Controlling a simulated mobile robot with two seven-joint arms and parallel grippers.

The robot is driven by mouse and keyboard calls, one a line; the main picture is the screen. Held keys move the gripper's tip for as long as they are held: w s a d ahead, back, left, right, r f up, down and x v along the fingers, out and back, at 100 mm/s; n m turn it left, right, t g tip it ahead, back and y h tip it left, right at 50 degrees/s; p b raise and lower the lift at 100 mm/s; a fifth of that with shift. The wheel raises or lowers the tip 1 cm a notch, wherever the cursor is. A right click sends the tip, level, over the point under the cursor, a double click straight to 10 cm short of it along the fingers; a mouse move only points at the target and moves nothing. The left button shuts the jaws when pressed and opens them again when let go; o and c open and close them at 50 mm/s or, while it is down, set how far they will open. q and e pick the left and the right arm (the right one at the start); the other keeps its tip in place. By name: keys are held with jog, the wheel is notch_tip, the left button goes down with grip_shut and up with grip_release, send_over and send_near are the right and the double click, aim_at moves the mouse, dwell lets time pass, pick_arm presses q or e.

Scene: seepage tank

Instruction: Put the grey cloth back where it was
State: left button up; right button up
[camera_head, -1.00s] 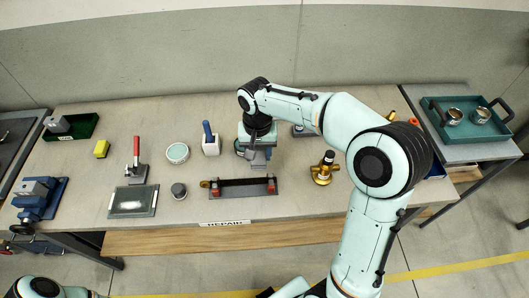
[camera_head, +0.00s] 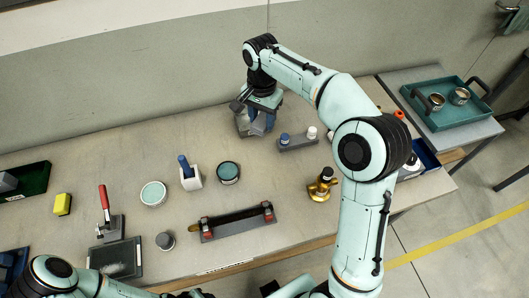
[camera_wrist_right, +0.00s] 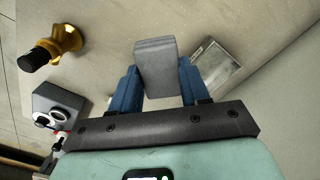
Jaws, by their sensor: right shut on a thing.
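My right gripper (camera_head: 258,122) is over the back part of the bench, near the wall. In the right wrist view its blue fingers (camera_wrist_right: 155,88) are shut on a grey, folded-looking block, which I take for the grey cloth (camera_wrist_right: 156,62). In the head view the cloth is mostly hidden by the gripper. A shallow, pale rectangular tray (camera_wrist_right: 217,66) lies on the bench beside the cloth in the wrist view; the head view shows part of it (camera_head: 242,127) under the gripper. I cannot tell whether the cloth touches the bench. My left gripper is out of view.
A grey holder with capped bottles (camera_head: 298,142) stands right of the gripper, and a brass valve (camera_head: 322,187) nearer the front. A round tin (camera_head: 228,172), a white holder (camera_head: 191,178) and a clamped bar (camera_head: 236,222) lie in front. A teal tray (camera_head: 447,103) is at far right.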

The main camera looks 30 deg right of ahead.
aim_at(263, 129)
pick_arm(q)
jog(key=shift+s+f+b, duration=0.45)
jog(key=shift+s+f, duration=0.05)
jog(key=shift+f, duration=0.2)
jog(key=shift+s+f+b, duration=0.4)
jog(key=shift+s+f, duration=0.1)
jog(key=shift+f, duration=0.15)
pick_arm(e)
jog(key=shift+s+f, duration=0.15)
jog(key=shift+f, duration=8.25)
jog(key=shift+f, duration=0.2)
jog(key=o, duration=1)
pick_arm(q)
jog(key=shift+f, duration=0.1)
pick_arm(e)
jog(key=shift+r, duration=0.1)
jog(key=shift+r, duration=0.25)
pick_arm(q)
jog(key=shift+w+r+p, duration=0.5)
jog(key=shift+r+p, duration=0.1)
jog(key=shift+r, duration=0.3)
pick_arm(e)
notch_tip(263, 129, up, 12)
jog(key=shift+f, duration=0.15)
